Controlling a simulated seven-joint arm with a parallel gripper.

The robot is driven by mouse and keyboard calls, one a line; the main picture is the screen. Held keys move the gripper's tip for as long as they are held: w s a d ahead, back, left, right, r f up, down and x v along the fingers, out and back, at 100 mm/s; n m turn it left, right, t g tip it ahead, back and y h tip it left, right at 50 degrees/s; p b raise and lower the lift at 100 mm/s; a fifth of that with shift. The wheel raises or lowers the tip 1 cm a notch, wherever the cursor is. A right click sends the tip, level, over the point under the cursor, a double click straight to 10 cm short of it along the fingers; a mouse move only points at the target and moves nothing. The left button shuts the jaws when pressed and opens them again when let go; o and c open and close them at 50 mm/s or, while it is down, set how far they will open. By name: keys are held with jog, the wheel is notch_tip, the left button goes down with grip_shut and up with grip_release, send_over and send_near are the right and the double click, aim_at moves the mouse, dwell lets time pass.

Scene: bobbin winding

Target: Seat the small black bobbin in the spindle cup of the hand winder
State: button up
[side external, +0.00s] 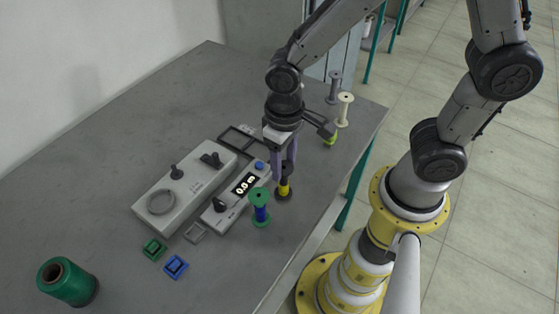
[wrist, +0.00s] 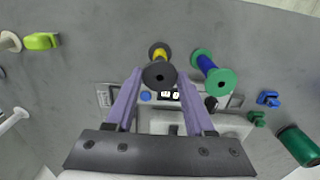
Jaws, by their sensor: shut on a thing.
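The small black bobbin (side external: 284,193), with black flanges and a yellow core, stands upright beside the display unit. In the wrist view the black bobbin (wrist: 159,76) lies between the purple fingertips. My gripper (side external: 284,177) points down and is shut on it; whether its base touches the table is unclear. The hand winder (side external: 190,190) is a light grey box to the left, with a ring-shaped fitting, a dark knob and a dark block on top. I cannot tell for certain which fitting is the spindle cup. In the wrist view my gripper hides much of the winder.
A green bobbin with a blue core (side external: 260,209) stands close to the held one. The display unit (side external: 233,200) reads 0.0 m. Green (side external: 154,250) and blue (side external: 176,267) clips and a green thread cone (side external: 67,281) lie in front. Grey and cream (side external: 344,109) bobbins stand behind.

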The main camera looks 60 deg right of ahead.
jog(key=shift+r, duration=2.25)
jog(key=shift+s, duration=0.1)
jog(key=shift+r, duration=0.25)
jog(key=w+a+r, duration=0.5)
jog(key=w+a, duration=0.3)
jog(key=w, duration=0.1)
jog(key=w+a+r, duration=0.5)
jog(key=w+a, duration=0.3)
jog(key=w, duration=0.1)
jog(key=w+a+f, duration=0.1)
jog(key=a+f, duration=0.2)
jog(key=f, duration=0.5)
jog(key=shift+w+a, duration=0.2)
jog(key=shift+a, duration=0.1)
